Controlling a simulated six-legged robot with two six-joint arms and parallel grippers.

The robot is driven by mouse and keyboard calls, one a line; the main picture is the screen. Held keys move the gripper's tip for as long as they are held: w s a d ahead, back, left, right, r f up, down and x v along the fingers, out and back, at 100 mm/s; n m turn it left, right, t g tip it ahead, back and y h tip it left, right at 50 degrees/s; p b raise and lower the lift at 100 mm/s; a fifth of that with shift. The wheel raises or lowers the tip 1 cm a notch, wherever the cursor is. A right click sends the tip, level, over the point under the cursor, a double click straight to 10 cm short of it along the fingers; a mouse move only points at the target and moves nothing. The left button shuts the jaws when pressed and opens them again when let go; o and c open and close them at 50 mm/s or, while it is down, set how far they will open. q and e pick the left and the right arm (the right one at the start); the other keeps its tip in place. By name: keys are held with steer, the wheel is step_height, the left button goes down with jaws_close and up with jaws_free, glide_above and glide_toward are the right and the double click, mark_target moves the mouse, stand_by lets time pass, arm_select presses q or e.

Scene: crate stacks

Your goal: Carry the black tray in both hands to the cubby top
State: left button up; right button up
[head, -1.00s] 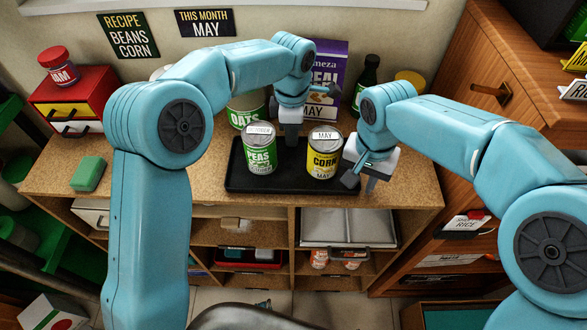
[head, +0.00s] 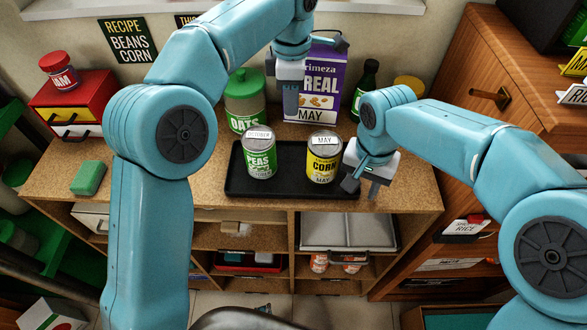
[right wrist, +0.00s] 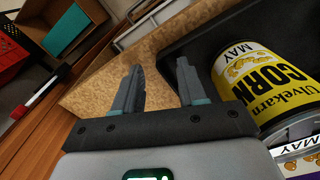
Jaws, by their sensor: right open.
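The black tray (head: 291,184) lies flat on the wooden cubby top (head: 410,196). A green peas can (head: 260,160) labelled October and a yellow corn can (head: 323,163) labelled May stand upright on it. My left gripper (head: 290,112) is raised behind the tray, in front of the cereal box and clear of the tray; its finger opening cannot be made out. My right gripper (head: 361,190) is open at the tray's right end. In the right wrist view its fingers (right wrist: 161,80) are apart, near the tray edge (right wrist: 195,38) and the corn can (right wrist: 268,85), with nothing visible between them.
Behind the tray stand an oats canister (head: 246,105), a purple cereal box (head: 325,80) and a dark bottle (head: 367,85). A green sponge (head: 88,177) and a red drawer box (head: 75,100) are at the left. The top is bare between sponge and tray.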

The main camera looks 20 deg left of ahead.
step_height(320, 180, up, 12)
stand_by(0.4)
stand_by(0.5)
